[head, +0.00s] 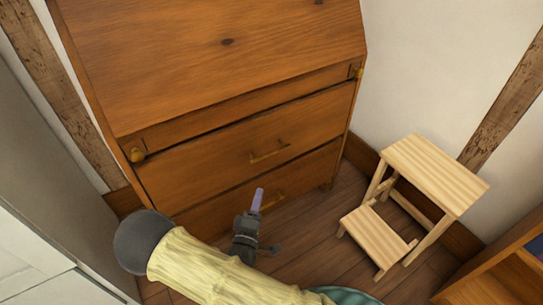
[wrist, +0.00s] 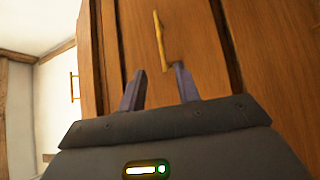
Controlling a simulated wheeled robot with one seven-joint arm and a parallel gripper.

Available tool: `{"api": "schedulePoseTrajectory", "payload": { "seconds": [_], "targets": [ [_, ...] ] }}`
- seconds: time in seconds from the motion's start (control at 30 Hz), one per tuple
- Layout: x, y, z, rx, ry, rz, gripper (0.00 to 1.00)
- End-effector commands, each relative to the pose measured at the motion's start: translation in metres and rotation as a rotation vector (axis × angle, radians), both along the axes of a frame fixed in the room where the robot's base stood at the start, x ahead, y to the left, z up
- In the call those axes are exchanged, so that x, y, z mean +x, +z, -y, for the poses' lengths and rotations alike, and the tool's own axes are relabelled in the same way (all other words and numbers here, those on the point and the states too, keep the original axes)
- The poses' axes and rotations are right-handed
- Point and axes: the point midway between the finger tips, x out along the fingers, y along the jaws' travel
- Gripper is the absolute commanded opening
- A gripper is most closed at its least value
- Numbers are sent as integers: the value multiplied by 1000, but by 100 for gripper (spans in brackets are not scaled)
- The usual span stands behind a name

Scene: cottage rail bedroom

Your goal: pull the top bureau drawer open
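The wooden bureau (head: 235,75) has a slanted front and two drawers in view below it. The top drawer (head: 215,150) is closed flush and has a thin brass handle (head: 270,152). The lower drawer also has a brass handle (head: 273,199), partly behind my gripper (head: 257,202). In the wrist view my gripper (wrist: 158,88) has its two dark fingers apart with nothing between them. A brass handle (wrist: 159,40) on a wooden drawer front lies just beyond the fingertips, roughly in line with the gap. I cannot tell whether a finger touches it.
A pale wooden step stool (head: 415,195) stands right of the bureau on the dark plank floor (head: 310,230). A wooden shelf unit (head: 505,275) is at the bottom right. A white wall (head: 430,70) with a timber beam stands behind the stool. A grey panel (head: 50,170) is at the left.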

Motion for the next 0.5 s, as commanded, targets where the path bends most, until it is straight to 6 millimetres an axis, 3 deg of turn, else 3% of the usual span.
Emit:
{"api": "schedulePoseTrajectory", "payload": {
  "seconds": [0.27, 0.5],
  "targets": [
    [13, 0, 3, 5, -2, -1, 32],
    [51, 5, 11, 6, -3, 1, 32]
  ]
}}
